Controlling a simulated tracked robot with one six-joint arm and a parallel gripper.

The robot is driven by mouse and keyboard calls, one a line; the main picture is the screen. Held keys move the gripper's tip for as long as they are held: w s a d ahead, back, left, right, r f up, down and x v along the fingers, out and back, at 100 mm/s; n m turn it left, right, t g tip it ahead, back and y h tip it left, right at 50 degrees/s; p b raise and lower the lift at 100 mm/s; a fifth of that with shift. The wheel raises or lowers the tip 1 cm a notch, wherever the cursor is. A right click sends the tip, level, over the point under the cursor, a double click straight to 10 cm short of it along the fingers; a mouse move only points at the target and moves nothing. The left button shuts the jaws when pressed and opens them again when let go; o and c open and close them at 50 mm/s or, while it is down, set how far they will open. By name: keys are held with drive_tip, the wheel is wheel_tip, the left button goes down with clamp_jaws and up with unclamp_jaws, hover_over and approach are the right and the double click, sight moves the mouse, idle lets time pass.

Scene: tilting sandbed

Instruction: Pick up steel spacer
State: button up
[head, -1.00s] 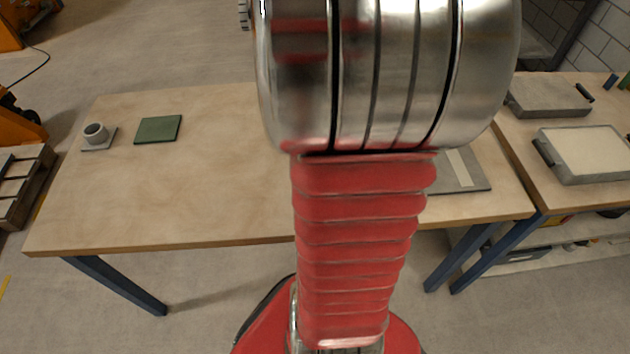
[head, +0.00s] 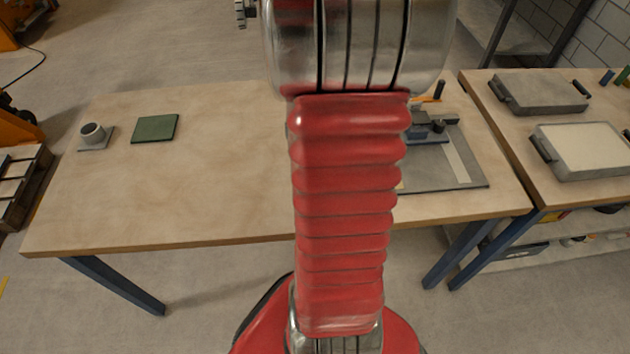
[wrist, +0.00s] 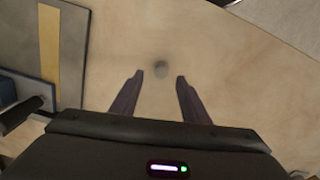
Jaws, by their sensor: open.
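How high the fingertips are above the table is hard to tell.
A grey plate with a pale strip (head: 458,158) and a blue clamp with an orange handle (head: 428,122) stand at the table's right. A green mat (head: 155,129) and a grey cup-like ring (head: 92,132) sit at the left. The table's middle left is clear.

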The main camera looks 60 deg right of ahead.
drive_tip(key=shift+w+f, duration=0.1)
drive_tip(key=shift+f, duration=2.5)
drive_tip(key=shift+c, duration=0.5)
clamp_jaws()
